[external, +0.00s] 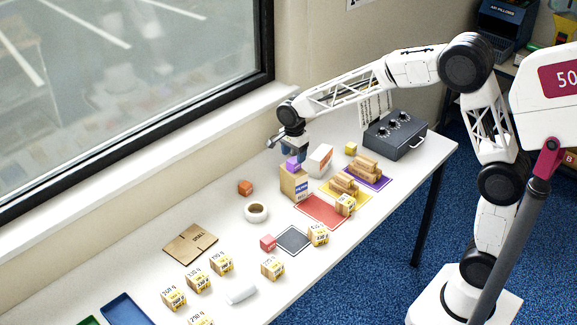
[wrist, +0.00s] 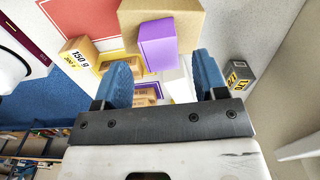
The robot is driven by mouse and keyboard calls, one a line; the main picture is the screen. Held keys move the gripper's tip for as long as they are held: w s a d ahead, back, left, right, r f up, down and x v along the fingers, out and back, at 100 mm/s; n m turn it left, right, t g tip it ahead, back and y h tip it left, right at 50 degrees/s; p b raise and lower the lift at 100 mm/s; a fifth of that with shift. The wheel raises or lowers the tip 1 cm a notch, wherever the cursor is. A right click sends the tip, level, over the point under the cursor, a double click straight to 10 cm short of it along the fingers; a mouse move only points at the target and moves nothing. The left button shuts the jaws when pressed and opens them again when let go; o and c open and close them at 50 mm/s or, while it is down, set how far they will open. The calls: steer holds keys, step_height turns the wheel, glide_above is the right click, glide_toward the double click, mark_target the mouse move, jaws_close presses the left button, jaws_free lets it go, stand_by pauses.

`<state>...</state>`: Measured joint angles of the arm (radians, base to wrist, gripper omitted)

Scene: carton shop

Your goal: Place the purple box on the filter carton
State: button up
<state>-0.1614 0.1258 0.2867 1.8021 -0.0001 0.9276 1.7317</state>
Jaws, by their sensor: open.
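The purple box (external: 294,163) sits on top of a tall tan carton (external: 295,186) with a blue-printed label, whose wording is too small to read surely. In the wrist view the purple box (wrist: 158,45) lies over the near edge of the tan carton's top (wrist: 188,18). My gripper (external: 293,154) is just above the purple box. In the wrist view its blue fingers (wrist: 163,68) are apart, with the box ahead of the gap between them and not gripped.
A white carton (external: 320,160) with orange print stands close right of the tan carton. Wooden pieces (external: 366,167) lie on coloured mats beyond it. A dark control box (external: 395,137) stands at the back right.

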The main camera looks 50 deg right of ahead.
mark_target(295, 160)
step_height(295, 160, up, 8)
stand_by(0.4)
stand_by(0.6)
steer(key=s+d+r+n, duration=0.2)
steer(key=s+d+n, duration=0.1)
steer(key=s, duration=0.4)
steer(key=s+d+r+n+t, duration=0.1)
steer(key=s+d+r+n, duration=0.15)
steer(key=s, duration=0.55)
steer(key=s+d+r+n, duration=0.2)
steer(key=s+d+n, duration=0.1)
steer(key=s, duration=0.4)
steer(key=s+d+f+n, duration=0.2)
steer(key=s+n, duration=0.2)
steer(key=s, duration=0.7)
steer(key=s+d+f+n+t, duration=0.1)
steer(key=s+n, duration=0.4)
steer(key=s, duration=0.6)
steer(key=shift+s+d+f+t, duration=0.3)
steer(key=shift+d+f, duration=0.2)
steer(key=shift+f, duration=0.1)
